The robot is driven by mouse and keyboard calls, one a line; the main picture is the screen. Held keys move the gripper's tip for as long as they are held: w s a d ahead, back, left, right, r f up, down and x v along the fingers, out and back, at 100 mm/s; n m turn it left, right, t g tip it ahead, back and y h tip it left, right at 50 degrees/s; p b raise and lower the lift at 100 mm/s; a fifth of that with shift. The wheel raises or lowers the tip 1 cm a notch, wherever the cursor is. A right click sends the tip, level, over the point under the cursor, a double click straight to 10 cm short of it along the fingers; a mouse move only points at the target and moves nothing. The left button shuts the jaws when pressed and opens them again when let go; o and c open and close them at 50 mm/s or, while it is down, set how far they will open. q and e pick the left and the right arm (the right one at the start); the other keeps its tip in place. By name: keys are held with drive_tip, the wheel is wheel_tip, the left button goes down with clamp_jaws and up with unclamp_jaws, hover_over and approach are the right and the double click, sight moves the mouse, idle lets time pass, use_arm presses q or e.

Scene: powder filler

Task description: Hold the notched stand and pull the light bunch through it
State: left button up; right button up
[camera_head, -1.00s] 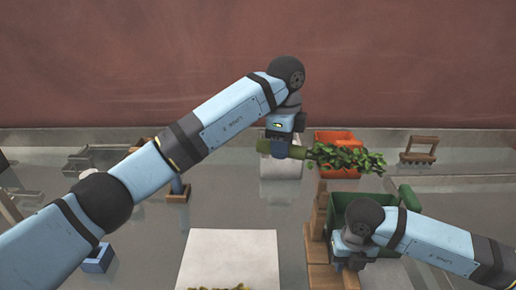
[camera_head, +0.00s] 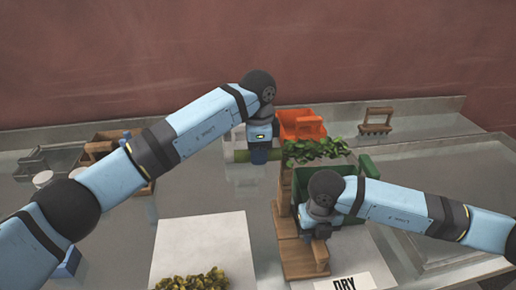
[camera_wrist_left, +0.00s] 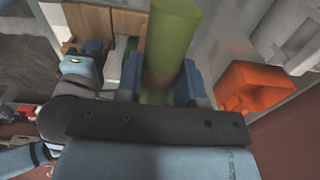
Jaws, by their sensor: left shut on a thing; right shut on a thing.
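My left gripper (camera_head: 261,153) is shut on the thick green stem (camera_head: 240,156) of the light bunch. The stem lies sideways, with its leaves (camera_head: 318,150) to the right, above the rear of the green bin. The wooden notched stand (camera_head: 288,228) stands upright in front of the bin's left side. My right gripper (camera_head: 318,231) is shut on the stand, low down; its grip is partly hidden by the wrist. In the left wrist view the stem (camera_wrist_left: 172,40) runs between the fingers and wood (camera_wrist_left: 90,22) shows beside it. Whether the bunch sits in the notch cannot be told.
A green bin (camera_head: 368,167) stands behind my right wrist, and an orange bin (camera_head: 301,124) behind the leaves. A white board (camera_head: 205,243) with leafy clippings (camera_head: 195,279) is at the front. A "DRY" label (camera_head: 344,284) lies at front right. A small wooden rack (camera_head: 377,120) stands at the back.

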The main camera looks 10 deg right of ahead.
use_arm(q)
drive_tip(key=shift+f, duration=3.2)
drive_tip(key=w+a, duration=0.1)
drive_tip(key=a, duration=1.4)
drive_tip(key=shift+w, duration=0.35)
drive_tip(key=shift+a, duration=0.1)
drive_tip(key=shift+r, duration=0.15)
wheel_tip(320, 180, up, 7)
drive_tip(key=a, duration=0.2)
drive_tip(key=shift+w, duration=0.1)
use_arm(e)
drive_tip(key=o, duration=1)
drive_tip(key=shift+r, duration=0.15)
